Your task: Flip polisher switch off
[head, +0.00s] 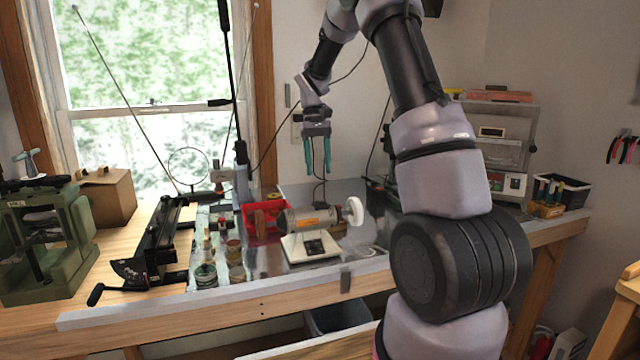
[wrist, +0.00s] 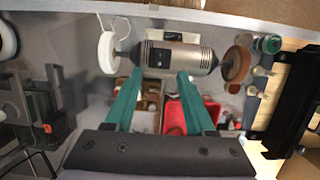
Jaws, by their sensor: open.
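The polisher (head: 318,218) is a grey bench motor on a pale base, with a white wheel at its right end in the head view. A dark switch plate (head: 314,246) sits on the front of the base. The switch's position is too small to tell. In the wrist view the polisher (wrist: 200,58) lies across the upper middle, with its pale base partly hidden behind the motor. My gripper (head: 318,170) has teal fingers pointing down, apart and empty, above the polisher. In the wrist view my gripper (wrist: 159,75) has its fingertips near the motor in the picture.
A red bin (head: 262,220) stands behind the polisher. Small bottles (head: 205,272) and a black lever tool (head: 160,245) stand to the left. A green machine (head: 45,240) is at the far left. A control box (head: 498,150) stands at the back right. The bench's front edge (head: 250,308) is clear.

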